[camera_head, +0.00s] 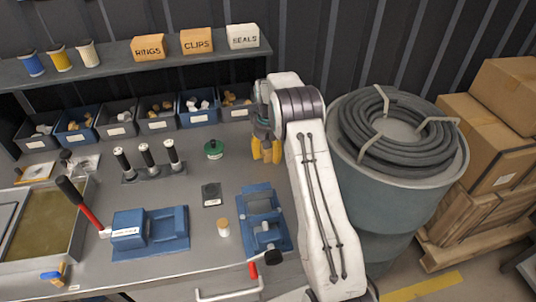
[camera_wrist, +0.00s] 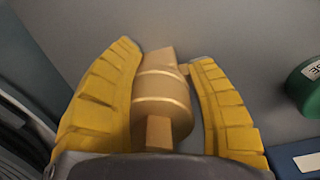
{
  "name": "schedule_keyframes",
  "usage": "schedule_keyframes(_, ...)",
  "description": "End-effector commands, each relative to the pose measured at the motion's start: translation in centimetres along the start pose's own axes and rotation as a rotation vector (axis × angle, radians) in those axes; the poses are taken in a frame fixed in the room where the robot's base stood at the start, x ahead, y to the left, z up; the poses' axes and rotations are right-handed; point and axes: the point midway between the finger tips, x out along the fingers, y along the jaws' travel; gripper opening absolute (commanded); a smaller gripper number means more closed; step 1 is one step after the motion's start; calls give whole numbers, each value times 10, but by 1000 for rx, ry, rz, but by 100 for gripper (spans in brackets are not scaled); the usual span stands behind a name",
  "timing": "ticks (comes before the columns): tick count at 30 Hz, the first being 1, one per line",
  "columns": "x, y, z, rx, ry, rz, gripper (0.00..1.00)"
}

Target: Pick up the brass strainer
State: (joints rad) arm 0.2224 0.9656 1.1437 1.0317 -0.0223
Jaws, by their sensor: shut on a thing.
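The brass strainer (camera_wrist: 160,104) is a tan-gold, stepped cylindrical piece with a side stub, seen in the wrist view between the two yellow ribbed fingers of my gripper (camera_wrist: 165,54). The fingers are shut on it, one along each side. In the head view my gripper (camera_head: 266,152) points down at the right end of the grey workbench, beside the white arm.
A blue vise (camera_head: 263,222) lies in front. Parts bins (camera_head: 199,110) line the back beneath a shelf (camera_head: 130,68). A drum (camera_head: 380,205) with coiled hose stands close right.

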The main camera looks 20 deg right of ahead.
Motion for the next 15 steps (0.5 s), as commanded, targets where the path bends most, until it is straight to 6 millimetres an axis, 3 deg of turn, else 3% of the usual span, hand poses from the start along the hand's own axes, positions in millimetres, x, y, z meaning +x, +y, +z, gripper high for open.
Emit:
schedule_keyframes(8,-4,0,-1,0,3,0,16)
schedule_keyframes(15,-21,0,-1,0,4,0,16)
